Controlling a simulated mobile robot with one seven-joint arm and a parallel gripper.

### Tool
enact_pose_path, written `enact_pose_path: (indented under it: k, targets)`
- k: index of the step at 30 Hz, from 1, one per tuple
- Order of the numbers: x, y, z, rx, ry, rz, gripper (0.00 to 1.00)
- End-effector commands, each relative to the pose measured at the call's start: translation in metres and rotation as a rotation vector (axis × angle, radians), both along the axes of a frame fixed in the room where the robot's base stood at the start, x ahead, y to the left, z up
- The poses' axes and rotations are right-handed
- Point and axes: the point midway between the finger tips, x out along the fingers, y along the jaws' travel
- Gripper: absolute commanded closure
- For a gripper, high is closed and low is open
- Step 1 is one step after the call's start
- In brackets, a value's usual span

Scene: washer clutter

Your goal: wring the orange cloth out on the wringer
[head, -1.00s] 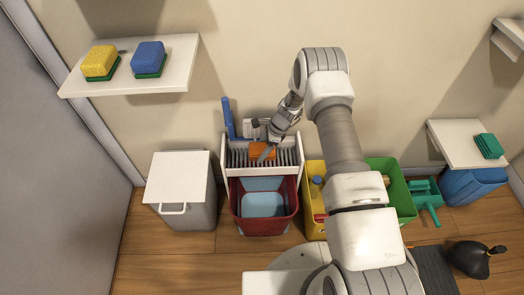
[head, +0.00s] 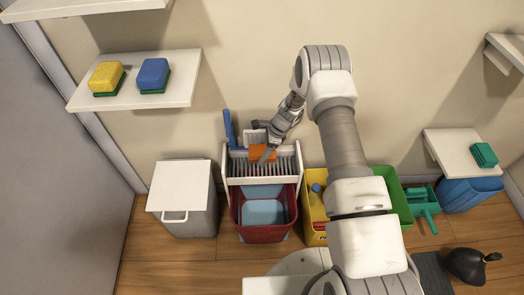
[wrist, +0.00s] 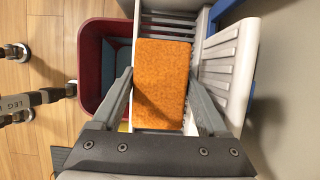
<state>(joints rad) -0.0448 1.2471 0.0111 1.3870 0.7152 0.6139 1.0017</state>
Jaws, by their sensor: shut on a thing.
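The orange cloth (head: 262,153) is a small, flat, block-like piece over the wringer's slats. It shows large in the wrist view (wrist: 161,100). My gripper (head: 263,160) is shut on it, with one finger along each side, and both fingers also show in the wrist view (wrist: 161,76). The wringer (head: 233,170) is a white frame with grey slats above the red bucket (head: 262,234). Its white ribbed panels (wrist: 222,75) show beside the cloth in the wrist view. I cannot tell whether the cloth touches the slats.
A white lidded bin (head: 182,188) stands left of the bucket. A yellow bin (head: 314,232) and a green bin (head: 400,196) stand to the right. A shelf (head: 183,92) holds yellow and blue sponges. A dark round object (head: 466,264) lies on the floor at right.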

Motion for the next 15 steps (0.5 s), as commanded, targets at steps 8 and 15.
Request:
enact_pose_path:
  k: [8, 15]
  targets:
    - [-0.026, 0.000, 0.008, 0.002, 0.002, -0.003, 0.68]
    - [-0.050, 0.000, 0.011, 0.001, 0.002, -0.002, 0.68]
